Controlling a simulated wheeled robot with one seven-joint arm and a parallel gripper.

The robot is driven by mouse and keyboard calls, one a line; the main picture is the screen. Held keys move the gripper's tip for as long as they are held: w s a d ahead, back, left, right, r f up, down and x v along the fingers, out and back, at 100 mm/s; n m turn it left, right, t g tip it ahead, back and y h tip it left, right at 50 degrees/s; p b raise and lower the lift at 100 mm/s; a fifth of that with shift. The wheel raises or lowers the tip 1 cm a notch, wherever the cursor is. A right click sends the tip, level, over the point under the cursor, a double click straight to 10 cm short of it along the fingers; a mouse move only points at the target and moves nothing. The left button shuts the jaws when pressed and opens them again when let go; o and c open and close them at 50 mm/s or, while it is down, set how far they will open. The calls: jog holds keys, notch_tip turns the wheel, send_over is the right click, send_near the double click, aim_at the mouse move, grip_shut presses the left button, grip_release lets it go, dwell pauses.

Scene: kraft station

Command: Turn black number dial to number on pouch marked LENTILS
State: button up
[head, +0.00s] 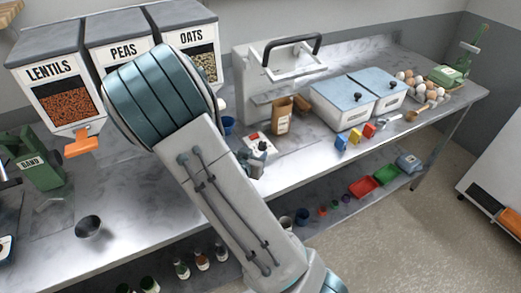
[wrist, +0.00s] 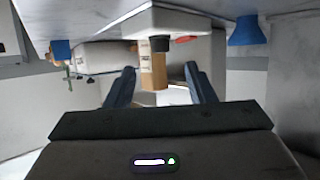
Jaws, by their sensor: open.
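The wrist view appears upside down. A white device (head: 257,139) with a red display stands on the counter in the head view; its white body also shows in the wrist view (wrist: 190,20). Its black dial (wrist: 159,44) faces my gripper and lies between the fingers' directions, apart from them. My gripper (wrist: 160,85) is open and empty in front of the device; in the head view it is partly hidden by my arm. A brown kraft pouch (head: 282,118) stands behind the device; it also shows in the wrist view (wrist: 153,72). Its writing and the dial's numbers are too small to read.
Dispensers marked LENTILS (head: 62,108), PEAS and OATS stand at the left, with an orange spout under the lentils. A blue cup (head: 228,125) is beside the device. A sealing machine (head: 270,75) stands behind. White bins (head: 342,104) and coloured blocks (head: 355,135) lie right.

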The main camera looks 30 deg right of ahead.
aim_at(261, 145)
jog(key=x, duration=0.8)
jog(key=shift+p, duration=0.4)
jog(key=c, duration=0.9)
